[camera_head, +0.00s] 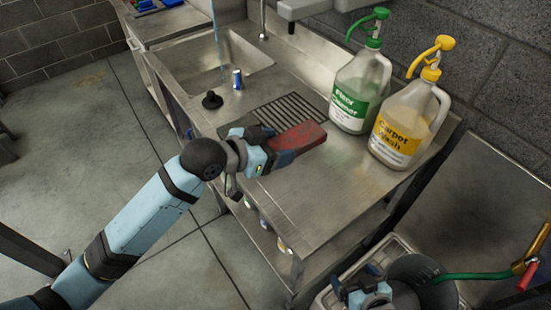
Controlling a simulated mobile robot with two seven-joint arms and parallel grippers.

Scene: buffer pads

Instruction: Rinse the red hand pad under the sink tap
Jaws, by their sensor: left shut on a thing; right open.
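The red hand pad (298,137) is in my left gripper (272,147), whose fingers are shut on its left end. The pad is over the steel counter, near the ribbed drain area; I cannot tell whether it touches the counter. The sink basin (240,52) is further back and to the left. A grey upright pipe (263,22), perhaps part of the tap, stands at its back edge. A thin light-blue line (217,42) drops into the basin and looks like water. My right gripper (358,282) is low at the bottom, open, partly cut off.
A green-labelled floor cleaner jug (359,92) and a yellow-labelled carpet wash jug (406,125) stand right of the pad. A blue can (237,79) and a black plug (212,100) sit by the basin's front edge. A white crate (402,246) is below the counter's right end.

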